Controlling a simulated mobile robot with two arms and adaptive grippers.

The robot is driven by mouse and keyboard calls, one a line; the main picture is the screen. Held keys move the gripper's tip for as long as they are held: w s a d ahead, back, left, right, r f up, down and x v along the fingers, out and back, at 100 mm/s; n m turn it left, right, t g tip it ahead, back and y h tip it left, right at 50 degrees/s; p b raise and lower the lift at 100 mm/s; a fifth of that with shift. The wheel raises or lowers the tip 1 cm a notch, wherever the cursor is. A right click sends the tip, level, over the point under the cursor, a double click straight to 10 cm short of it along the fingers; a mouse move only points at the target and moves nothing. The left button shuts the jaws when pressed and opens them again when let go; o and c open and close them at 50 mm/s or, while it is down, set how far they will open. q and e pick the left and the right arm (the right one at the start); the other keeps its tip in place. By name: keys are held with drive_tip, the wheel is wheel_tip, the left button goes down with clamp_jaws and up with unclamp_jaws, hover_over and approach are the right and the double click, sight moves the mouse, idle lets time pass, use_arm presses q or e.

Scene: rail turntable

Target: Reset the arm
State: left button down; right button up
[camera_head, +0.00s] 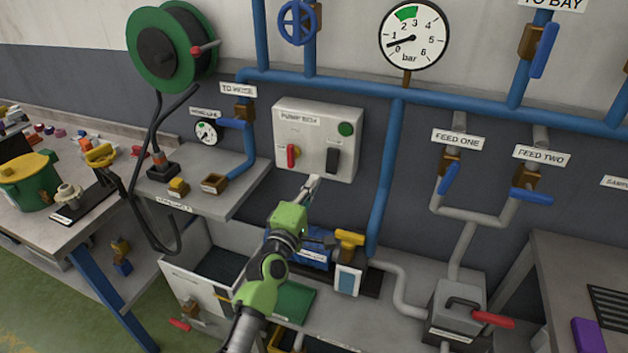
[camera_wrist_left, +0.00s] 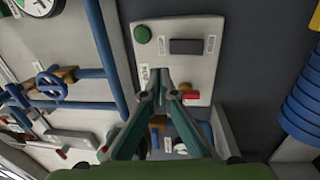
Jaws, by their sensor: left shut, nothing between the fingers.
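My left arm, green and grey, reaches up from the bottom middle of the head view. Its gripper (camera_head: 314,182) is shut and empty, its tips at the lower edge of the grey pump box (camera_head: 317,112) as seen there; I cannot tell whether they touch. The box carries a red lever (camera_head: 292,156), a black switch (camera_head: 333,160) and a green button (camera_head: 346,129). In the left wrist view the shut fingers (camera_wrist_left: 157,92) point towards the pump box (camera_wrist_left: 170,72), beside its red lever (camera_wrist_left: 190,95). My right gripper is not in view.
Blue pipes and a bar gauge (camera_head: 413,36) are on the wall above. A shelf (camera_head: 215,205) with small blocks is left of the box. A blue pump (camera_head: 302,252) and an open white bin (camera_head: 205,270) sit below. A red-handled valve box (camera_head: 458,312) is lower right.

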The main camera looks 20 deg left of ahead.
use_arm(q)
drive_tip(key=s+d+f+m+g+h+b, duration=0.1)
drive_tip(key=s+f+m+g, duration=0.2)
drive_tip(key=f, duration=0.9)
drive_tip(key=s+d+f+m+g, duration=0.2)
drive_tip(key=s+f, duration=0.1)
drive_tip(key=f, duration=0.9)
drive_tip(key=s+f+m+g+b, duration=0.1)
drive_tip(key=s+f+m+g, duration=0.15)
drive_tip(key=s+f, duration=0.65)
drive_tip(key=s+f+m+g, duration=0.25)
drive_tip(key=s+f, duration=0.25)
drive_tip(key=f, duration=0.7)
drive_tip(key=s+a+f+m+g, duration=0.1)
drive_tip(key=s+f+m+g, duration=0.1)
drive_tip(key=s+f, duration=0.5)
drive_tip(key=s+a+f+m+g+y+b, duration=0.1)
drive_tip(key=s+f, duration=0.6)
drive_tip(key=s, duration=1.3)
drive_tip(key=s+a+f+m+g+b, duration=0.1)
drive_tip(key=s+f+m+g, duration=0.4)
drive_tip(key=s, duration=0.8)
drive_tip(key=shift+s+a+f+m+y, duration=0.3)
drive_tip(key=shift+a+f+m, duration=0.5)
drive_tip(key=shift+f+m, duration=0.2)
